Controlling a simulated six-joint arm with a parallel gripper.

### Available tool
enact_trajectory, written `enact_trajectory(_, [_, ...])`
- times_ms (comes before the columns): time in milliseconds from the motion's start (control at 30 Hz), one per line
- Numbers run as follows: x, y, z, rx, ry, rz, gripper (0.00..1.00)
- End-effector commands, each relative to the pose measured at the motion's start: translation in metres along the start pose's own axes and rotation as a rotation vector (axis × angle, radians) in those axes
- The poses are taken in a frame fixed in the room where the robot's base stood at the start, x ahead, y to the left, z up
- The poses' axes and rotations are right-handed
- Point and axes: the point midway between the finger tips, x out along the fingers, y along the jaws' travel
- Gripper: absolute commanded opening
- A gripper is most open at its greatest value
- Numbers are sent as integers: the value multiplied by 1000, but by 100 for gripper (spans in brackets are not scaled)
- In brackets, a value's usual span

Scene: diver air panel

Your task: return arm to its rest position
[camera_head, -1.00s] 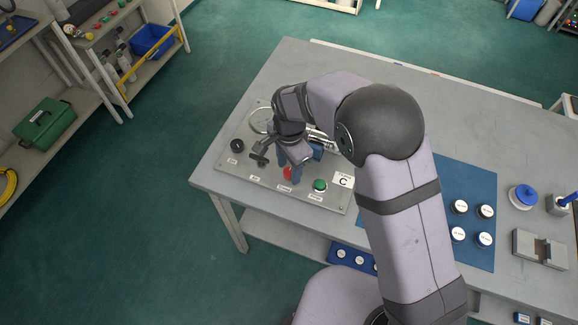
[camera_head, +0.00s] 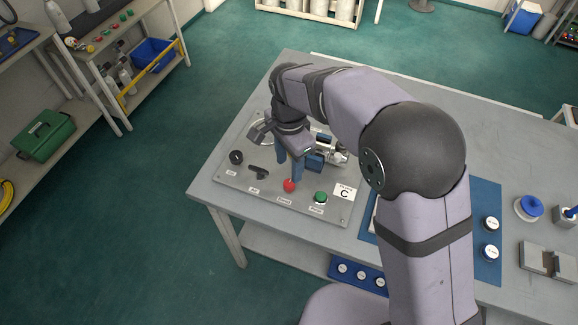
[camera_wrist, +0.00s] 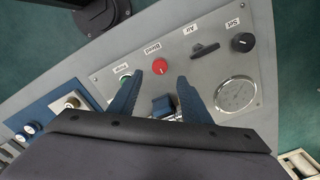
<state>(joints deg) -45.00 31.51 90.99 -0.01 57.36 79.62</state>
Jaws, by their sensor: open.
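My gripper (camera_head: 289,168) is open and empty above the air panel (camera_head: 260,193), with its two blue fingers pointing down. In the wrist view the fingers (camera_wrist: 157,95) stand apart, with the red button (camera_wrist: 158,67) beyond and between them. The panel carries a black knob (camera_head: 236,157), a black lever (camera_head: 259,171), the red button (camera_head: 289,185) and a green button (camera_head: 320,197). A round gauge (camera_wrist: 236,94) shows in the wrist view. A blue-and-metal fitting (camera_head: 316,160) is partly hidden by my gripper in the head view.
A blue mat (camera_head: 487,189) with white-topped round pieces lies right of my arm, partly hidden by it. A blue-topped round piece (camera_head: 529,207) and a grey block (camera_head: 547,260) stand further right on the table. Shelves (camera_head: 95,100) stand at the left, across open floor.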

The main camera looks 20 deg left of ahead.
Motion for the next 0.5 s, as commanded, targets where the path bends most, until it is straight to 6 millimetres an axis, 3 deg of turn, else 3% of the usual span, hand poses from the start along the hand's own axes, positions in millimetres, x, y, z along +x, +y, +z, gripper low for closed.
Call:
enact_trajectory(333, [0, 0, 0, -4, 0, 0, 44])
enact_trajectory(500, [0, 0, 0, -88, 0, -1, 44])
